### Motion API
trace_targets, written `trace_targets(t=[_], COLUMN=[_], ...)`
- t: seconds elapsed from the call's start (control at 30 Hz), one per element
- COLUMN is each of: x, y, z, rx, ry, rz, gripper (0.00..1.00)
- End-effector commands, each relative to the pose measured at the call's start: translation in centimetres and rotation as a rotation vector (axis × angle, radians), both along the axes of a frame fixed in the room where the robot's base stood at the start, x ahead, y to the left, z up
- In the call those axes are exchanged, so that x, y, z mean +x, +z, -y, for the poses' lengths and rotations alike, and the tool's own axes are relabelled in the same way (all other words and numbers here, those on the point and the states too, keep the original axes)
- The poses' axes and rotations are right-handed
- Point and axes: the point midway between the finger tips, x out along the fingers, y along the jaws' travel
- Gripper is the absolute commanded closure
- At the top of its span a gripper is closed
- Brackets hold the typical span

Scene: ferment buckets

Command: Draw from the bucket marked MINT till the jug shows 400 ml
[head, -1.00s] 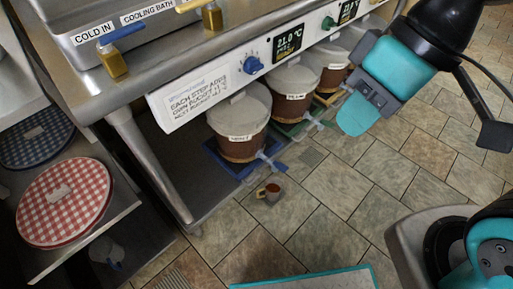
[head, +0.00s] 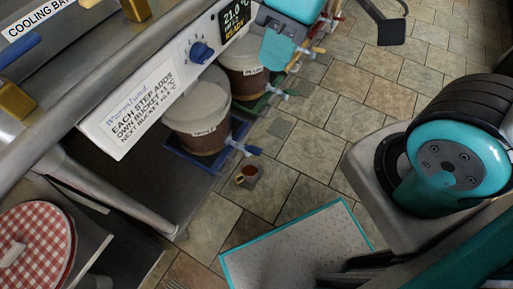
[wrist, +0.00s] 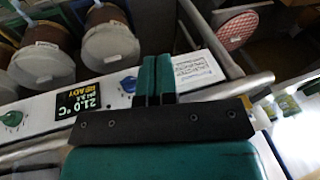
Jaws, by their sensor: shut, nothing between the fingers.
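Under the bench, the nearest lidded brown bucket (head: 197,115) stands on a blue tray with a blue tap (head: 247,149). Its label is too blurred to read surely. A second bucket (head: 243,70) stands behind it on a green tray with a green tap (head: 283,91). No label clearly reads MINT. A small vessel with brown contents (head: 247,176), possibly the jug, sits on the floor below the blue tap; no scale is legible. My gripper (head: 279,50) is shut and empty, apart from the buckets and taps. Its teal fingers show in the wrist view (wrist: 155,80).
The bench panel has a blue knob (head: 201,51), a 21.0 °C READY display (head: 233,24) and a printed sign (head: 139,105). A teal-edged board (head: 290,250) is at the lower middle. A red-checked round cloth (head: 35,245) lies at lower left.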

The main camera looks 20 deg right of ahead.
Motion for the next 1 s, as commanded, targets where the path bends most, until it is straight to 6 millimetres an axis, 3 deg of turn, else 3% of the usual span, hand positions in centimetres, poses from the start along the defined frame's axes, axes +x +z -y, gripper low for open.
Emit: trace_targets(t=[0.03, 0.17, 0.3, 0.4, 0.5, 0.6, 0.7, 1.0], x=[1.6, 6.9, 12.4, 15.1, 16.9, 17.8, 18.2, 18.3], y=[-3.8, -12.7, -23.7, -31.0, -36.7, -40.3, -42.0, -42.1], z=[0.0, 0.3, 0.9, 1.5, 2.2, 2.7, 3.0, 3.1], rx=[-0.024, -0.1, -0.182, -0.22, -0.241, -0.248, -0.251, -0.25], ry=[0.074, 0.373, 0.759, 1.016, 1.224, 1.369, 1.447, 1.473], rz=[0.008, 0.061, 0.094, 0.094, 0.082, 0.07, 0.062, 0.061], gripper=[1.0, 1.0, 1.0, 1.0, 1.0, 1.0, 1.0, 1.0])
